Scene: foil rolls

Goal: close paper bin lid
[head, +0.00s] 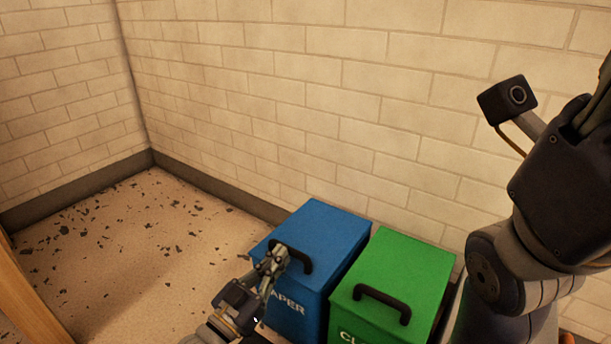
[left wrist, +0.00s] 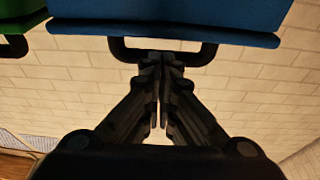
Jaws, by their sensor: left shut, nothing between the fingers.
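The blue paper bin (head: 299,312) stands against the wall, with part of its white label showing. Its blue lid (head: 322,227) looks down flat on the bin in the head view; I cannot tell whether a small gap remains. The lid's black handle (head: 305,265) is at the front edge and is partly covered by my left gripper (head: 275,256). In the left wrist view, my left gripper (left wrist: 162,62) is shut and empty, its tips at the middle of the handle (left wrist: 208,52). I cannot tell whether they touch it. My right gripper is out of view.
A green bin (head: 393,274) with a black handle stands close to the right of the blue one. The brick wall (head: 300,100) is right behind both. The speckled floor (head: 130,240) to the left is free. A wooden edge (head: 28,300) shows at far left.

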